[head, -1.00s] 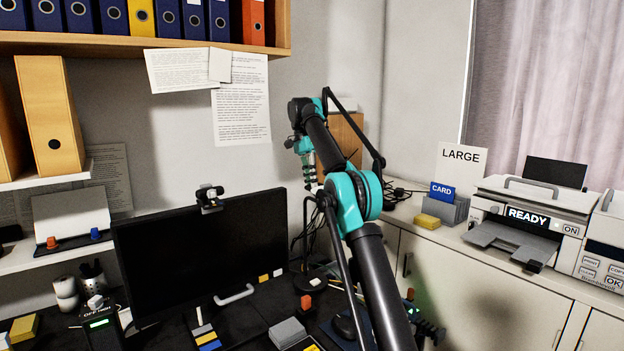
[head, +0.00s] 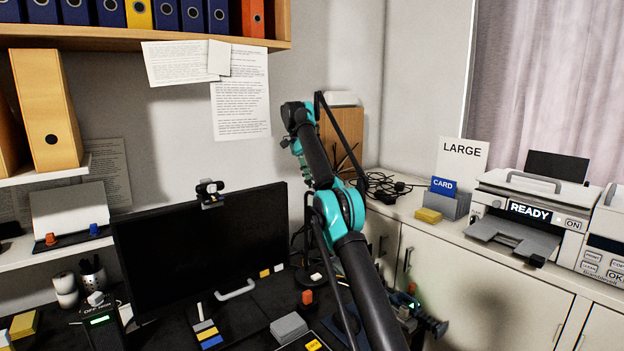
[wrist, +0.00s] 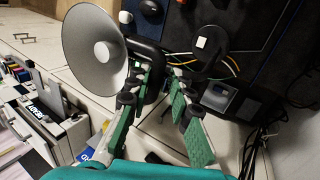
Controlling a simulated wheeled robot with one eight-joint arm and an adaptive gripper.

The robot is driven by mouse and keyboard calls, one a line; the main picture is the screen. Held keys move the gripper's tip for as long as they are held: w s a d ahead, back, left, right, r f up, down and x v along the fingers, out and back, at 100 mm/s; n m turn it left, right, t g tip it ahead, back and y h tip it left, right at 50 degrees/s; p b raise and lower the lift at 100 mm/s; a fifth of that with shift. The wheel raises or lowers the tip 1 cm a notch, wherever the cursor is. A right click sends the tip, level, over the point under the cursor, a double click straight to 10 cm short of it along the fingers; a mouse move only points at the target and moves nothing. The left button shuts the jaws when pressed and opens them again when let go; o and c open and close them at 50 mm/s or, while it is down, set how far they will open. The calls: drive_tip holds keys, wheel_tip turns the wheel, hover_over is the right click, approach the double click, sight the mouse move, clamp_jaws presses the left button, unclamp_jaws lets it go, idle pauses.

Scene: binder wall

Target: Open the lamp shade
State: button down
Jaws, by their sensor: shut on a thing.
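The lamp shade (wrist: 80,30) shows in the wrist view as a wide grey dish with a white round centre, tilted at upper left. A dark rounded part (wrist: 153,68) adjoins its right edge. My gripper (wrist: 163,80) has its green-padded fingers on either side of this dark part and is closed on it, though the exact contact is hard to see. In the head view my gripper (head: 298,150) is small and partly hidden beside the monitor's upper right, and I cannot make out the shade there. A dark round base with a white square (wrist: 201,43) lies beyond the fingers.
The monitor (head: 200,255) with a webcam (head: 209,192) stands left of my arm. A card holder (head: 452,205) and a printer (head: 530,210) stand on the right counter. Loose cables (head: 385,185) lie by the wall corner. Papers (head: 240,105) hang above the monitor.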

drive_tip(key=shift+w+a+f, duration=0.35)
drive_tip(key=shift+a+f, duration=0.05)
drive_tip(key=shift+f, duration=0.1)
drive_tip(key=c, duration=1.6)
unclamp_jaws()
drive_tip(key=shift+w+f, duration=0.1)
drive_tip(key=shift+o, duration=0.2)
drive_tip(key=shift+w+a, duration=0.1)
drive_tip(key=shift+d+r, duration=0.2)
drive_tip(key=shift+d, duration=0.05)
